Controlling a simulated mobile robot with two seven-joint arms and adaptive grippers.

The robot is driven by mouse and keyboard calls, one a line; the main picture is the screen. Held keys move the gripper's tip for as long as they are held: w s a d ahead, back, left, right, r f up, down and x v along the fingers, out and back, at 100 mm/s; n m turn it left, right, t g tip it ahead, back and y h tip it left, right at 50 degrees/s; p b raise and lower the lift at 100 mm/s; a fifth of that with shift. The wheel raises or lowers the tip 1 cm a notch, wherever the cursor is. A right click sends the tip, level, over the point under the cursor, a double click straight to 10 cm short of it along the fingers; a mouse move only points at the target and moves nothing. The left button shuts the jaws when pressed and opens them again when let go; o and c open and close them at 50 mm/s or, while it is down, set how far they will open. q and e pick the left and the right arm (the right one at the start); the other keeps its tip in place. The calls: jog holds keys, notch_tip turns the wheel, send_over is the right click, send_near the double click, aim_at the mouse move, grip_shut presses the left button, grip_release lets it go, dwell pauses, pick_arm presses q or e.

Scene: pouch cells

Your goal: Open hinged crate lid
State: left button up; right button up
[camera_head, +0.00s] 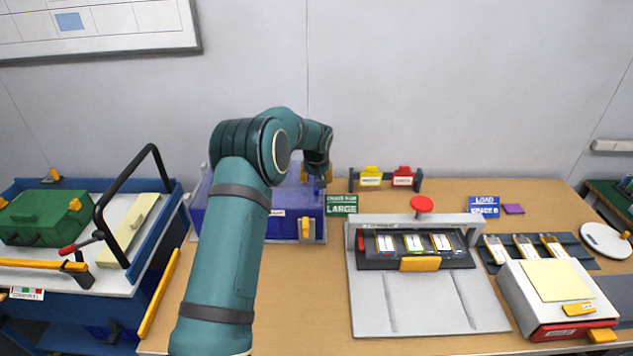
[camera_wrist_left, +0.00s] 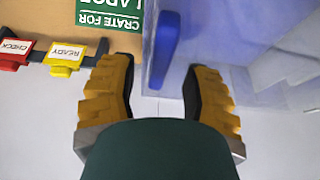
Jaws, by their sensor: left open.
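The hinged crate (camera_head: 290,203) is blue with see-through walls and stands at the back left of the wooden table, partly hidden behind my left arm. A yellow latch (camera_head: 305,229) is on its front. My left gripper (camera_head: 317,181) is at the crate's right end, near its top. In the left wrist view its yellow fingers (camera_wrist_left: 160,72) are spread apart with nothing between the pads. A blue rounded bar (camera_wrist_left: 166,48) lies just beyond the fingertips, beside the translucent crate wall. I cannot tell whether the lid is fully shut. My right gripper is out of view.
A green "crate for large" sign (camera_head: 341,203) stands close to the crate's right. Yellow and red tags (camera_head: 371,176) on a rack are further right. A grey press fixture (camera_head: 430,310) fills the middle. A blue cart (camera_head: 170,215) with a black handle is at the left.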

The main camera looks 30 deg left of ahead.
pick_arm(q)
jog(key=shift+x, duration=1.1)
grip_shut()
